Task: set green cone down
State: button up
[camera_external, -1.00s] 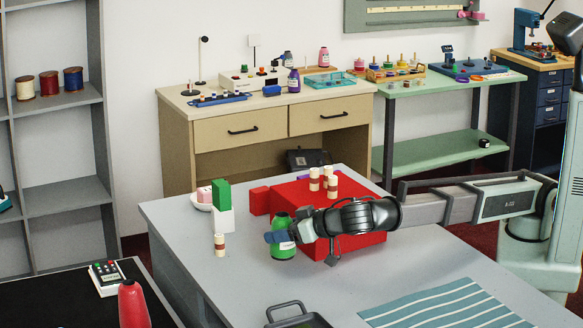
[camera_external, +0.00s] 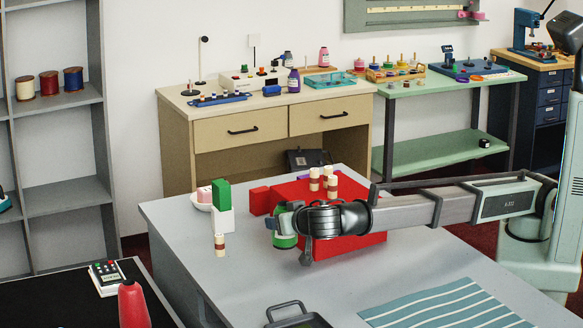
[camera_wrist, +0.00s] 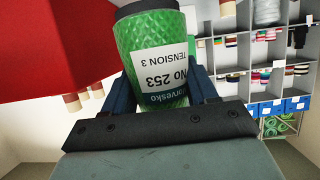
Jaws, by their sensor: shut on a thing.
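The green cone (camera_external: 285,242), a thread cone with a white label, is beside the front-left of the red block in the external view. My gripper (camera_external: 277,222) is shut on it and hides most of its upper part. In the wrist view the cone (camera_wrist: 160,60) is held between two blue fingers (camera_wrist: 163,92), and its label reads upside down. I cannot tell whether its base touches the grey table (camera_external: 245,285).
The red block (camera_external: 350,247) stands right behind the cone, with several striped spools (camera_external: 332,188) on top. A small striped spool (camera_external: 219,245) and a white-and-green block stack (camera_external: 222,215) stand to the left. A black-handled tray (camera_external: 297,318) and striped cloth (camera_external: 445,307) lie in front.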

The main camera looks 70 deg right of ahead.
aim_at(290, 242)
jog(key=shift+f, duration=2.75)
jog(key=o, duration=1.2)
jog(key=shift+f, duration=0.1)
jog(key=v, duration=1.2)
